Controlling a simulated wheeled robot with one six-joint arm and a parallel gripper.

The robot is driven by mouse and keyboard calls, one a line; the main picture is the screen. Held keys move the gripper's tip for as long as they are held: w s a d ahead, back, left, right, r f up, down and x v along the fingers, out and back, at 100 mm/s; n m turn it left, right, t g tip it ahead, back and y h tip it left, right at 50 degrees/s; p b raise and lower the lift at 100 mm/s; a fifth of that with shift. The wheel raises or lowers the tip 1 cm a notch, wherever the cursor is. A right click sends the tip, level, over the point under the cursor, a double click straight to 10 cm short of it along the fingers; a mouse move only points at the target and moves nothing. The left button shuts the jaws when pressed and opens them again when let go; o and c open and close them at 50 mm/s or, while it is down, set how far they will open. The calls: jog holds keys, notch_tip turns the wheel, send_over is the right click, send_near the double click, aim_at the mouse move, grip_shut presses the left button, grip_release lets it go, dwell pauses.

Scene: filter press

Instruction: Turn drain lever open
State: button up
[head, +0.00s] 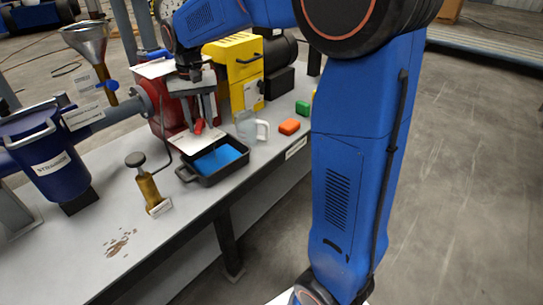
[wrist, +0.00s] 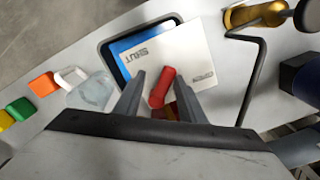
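The red drain lever (wrist: 162,88) shows in the wrist view between my two gripper fingers, over a white plate (wrist: 188,50) marked SHUT and OPEN. Its visible end points between the two words, nearer SHUT. My gripper (wrist: 159,80) is open, with one finger on each side of the lever; a gap shows on the left, and I cannot tell whether the right finger touches. In the head view the lever (head: 198,127) shows below my gripper (head: 204,118), in front of the red housing (head: 170,108). The lever's base is partly hidden.
A black tray (head: 208,180) with a blue bottom lies below the plate. A clear jug (head: 247,128), an orange block (head: 289,127) and a green block (head: 302,107) stand right. A brass piece (head: 148,186) with a dark knob and a blue strainer (head: 50,165) stand left.

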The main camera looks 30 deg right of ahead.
jog(key=n, duration=0.2)
jog(key=d+n, duration=0.1)
jog(key=n, duration=0.1)
jog(key=d+n, duration=0.1)
jog(key=n, duration=0.1)
jog(key=shift+d, duration=0.1)
notch_tip(320, 180, up, 18)
jog(key=f, duration=0.1)
jog(key=s+d+f+t, duration=0.1)
jog(key=s+d+f, duration=0.1)
jog(key=s+f, duration=0.3)
jog(key=s+d+f+m+t, duration=0.1)
jog(key=s+f, duration=0.4)
jog(key=s, duration=0.8)
jog(key=s+d+f+m+t, duration=0.1)
jog(key=s+d+f+t, duration=0.1)
jog(key=s+f, duration=0.3)
jog(key=shift+s+d, duration=0.5)
jog(key=shift+s, duration=1.8)
jog(key=shift+w, duration=0.1)
